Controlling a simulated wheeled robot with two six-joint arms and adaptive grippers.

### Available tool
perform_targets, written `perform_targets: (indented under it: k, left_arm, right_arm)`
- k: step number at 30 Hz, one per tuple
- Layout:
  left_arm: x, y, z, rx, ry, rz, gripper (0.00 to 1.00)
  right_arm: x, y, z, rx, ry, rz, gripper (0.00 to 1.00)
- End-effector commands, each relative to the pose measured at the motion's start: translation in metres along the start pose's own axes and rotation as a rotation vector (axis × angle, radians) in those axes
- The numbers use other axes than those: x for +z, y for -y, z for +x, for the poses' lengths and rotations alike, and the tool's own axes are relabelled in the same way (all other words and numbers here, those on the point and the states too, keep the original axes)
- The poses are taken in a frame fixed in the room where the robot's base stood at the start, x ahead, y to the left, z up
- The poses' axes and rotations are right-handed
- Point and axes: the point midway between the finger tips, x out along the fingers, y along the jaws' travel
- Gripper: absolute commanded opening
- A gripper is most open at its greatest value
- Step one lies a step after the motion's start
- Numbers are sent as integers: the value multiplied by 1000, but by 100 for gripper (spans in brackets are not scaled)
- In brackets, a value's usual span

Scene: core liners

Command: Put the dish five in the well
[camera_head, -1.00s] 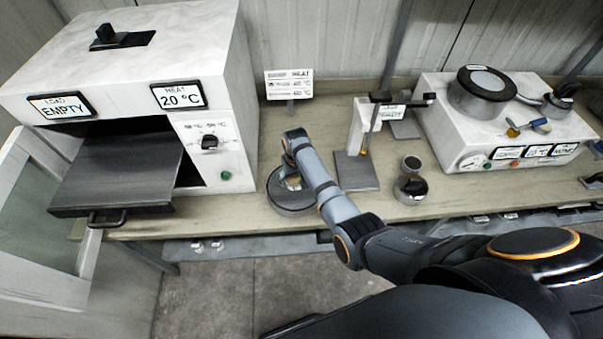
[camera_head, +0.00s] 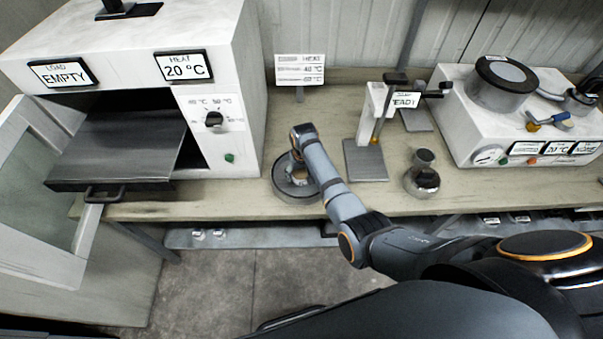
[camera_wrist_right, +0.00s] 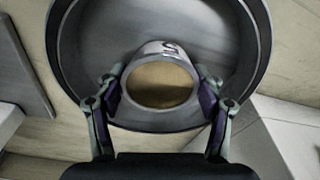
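Dish five (camera_wrist_right: 162,84) is a small round metal cup with a tan inside and a dark numeral on its side. It is in the right wrist view, over a round grey pan (camera_wrist_right: 90,45). My right gripper (camera_wrist_right: 160,98) has a finger against each side of the dish and looks shut on it. I cannot tell whether the dish touches the pan floor. In the head view my right arm reaches over the same pan (camera_head: 285,192) and mostly hides the dish. Which opening is the well is not clear. My left gripper is not in view.
A white oven (camera_head: 205,95) with an open door and pulled-out shelf (camera_head: 120,150) stands left, its sign reading EMPTY. A small stand (camera_head: 366,160) and a round metal piece (camera_head: 421,181) are right of the pan. A white machine (camera_head: 470,140) with a round top unit stands further right.

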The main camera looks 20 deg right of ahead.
Motion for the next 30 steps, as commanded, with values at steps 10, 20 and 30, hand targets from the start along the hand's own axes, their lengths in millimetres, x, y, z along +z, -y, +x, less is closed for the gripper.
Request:
perform_targets:
  k: [10,20,30]
  left_arm:
    - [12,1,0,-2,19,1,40]
    - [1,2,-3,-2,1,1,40]
    - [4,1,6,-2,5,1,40]
  right_arm:
    - [0,0,0,1,-1,0,91]
    - [-2,0,-25,0,-5,1,91]
    - [-2,0,-103,0,-4,0,91]
